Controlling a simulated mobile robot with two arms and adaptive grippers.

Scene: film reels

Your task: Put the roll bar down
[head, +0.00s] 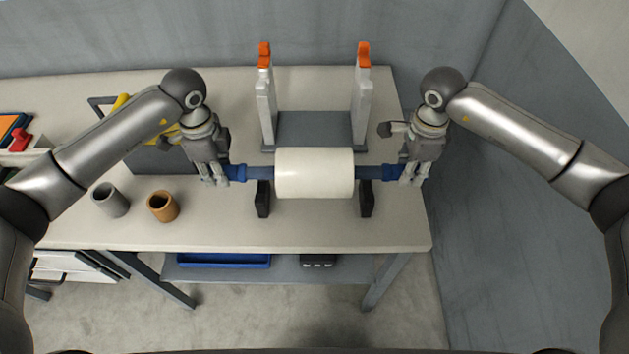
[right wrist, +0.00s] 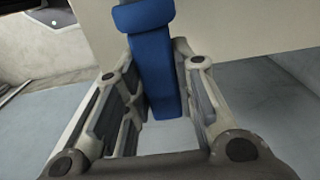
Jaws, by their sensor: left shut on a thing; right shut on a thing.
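The roll bar, a blue bar (head: 368,172) with a thick white roll (head: 314,173) around its middle, lies level across the table side to side. My left gripper (head: 226,174) is shut on its left end. My right gripper (head: 403,174) is shut on its right end; the blue bar end (right wrist: 155,65) shows between the fingers in the right wrist view. Two black supports (head: 263,198) (head: 367,198) stand at the bar, one at each side of the roll. I cannot tell whether the bar touches them.
Behind the roll stands a grey stand with two orange-tipped uprights (head: 265,100) (head: 360,100). A grey cup (head: 110,200) and an orange-brown cup (head: 162,206) stand at the left. The table (head: 300,235) is clear in front. A wall (head: 500,240) is close at the right.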

